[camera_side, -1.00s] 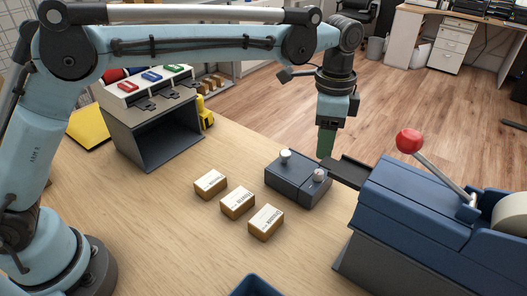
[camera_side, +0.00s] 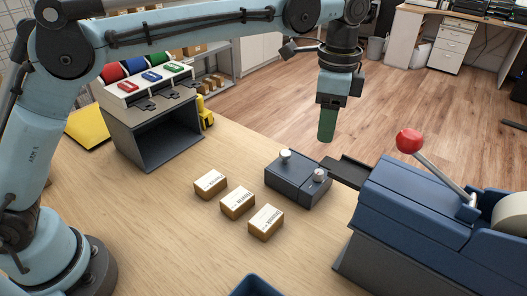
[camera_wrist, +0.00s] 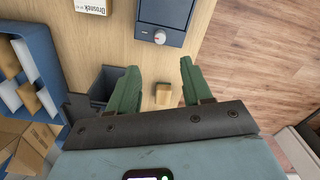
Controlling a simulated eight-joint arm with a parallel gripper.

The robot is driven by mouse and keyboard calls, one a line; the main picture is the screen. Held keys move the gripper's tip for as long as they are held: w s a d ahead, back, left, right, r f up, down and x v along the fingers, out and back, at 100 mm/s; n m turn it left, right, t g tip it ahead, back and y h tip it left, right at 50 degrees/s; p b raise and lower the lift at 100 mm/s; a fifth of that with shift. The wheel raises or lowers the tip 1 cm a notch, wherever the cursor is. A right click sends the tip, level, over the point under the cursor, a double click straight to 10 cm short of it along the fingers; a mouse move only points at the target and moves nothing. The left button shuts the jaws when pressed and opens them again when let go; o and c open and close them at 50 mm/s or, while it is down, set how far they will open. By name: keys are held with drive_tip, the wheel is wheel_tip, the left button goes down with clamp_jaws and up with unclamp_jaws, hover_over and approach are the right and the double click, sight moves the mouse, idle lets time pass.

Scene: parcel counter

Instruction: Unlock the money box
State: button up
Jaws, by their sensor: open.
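A dark blue-grey box with two pale knobs, which looks like the money box (camera_side: 285,187), sits on the counter right of the small parcels. In the wrist view part of this box (camera_wrist: 146,32) shows at the top, with a round knob (camera_wrist: 160,38) bearing a red mark. My gripper (camera_side: 327,138) hangs above and behind the box in the side view, pointing down. In the wrist view my gripper (camera_wrist: 158,72) has its two green fingers spread, with nothing held. No key is clearly visible.
A blue machine (camera_side: 420,215) with a red-knobbed lever (camera_side: 410,141) stands at the right. Several small labelled parcels (camera_side: 238,203) lie left of the box. The counter's (camera_side: 150,215) front left is clear.

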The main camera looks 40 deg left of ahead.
sight(319, 172)
wheel_tip(319, 172, down, 12)
idle(0.6)
drive_tip(key=shift+c, duration=0.3)
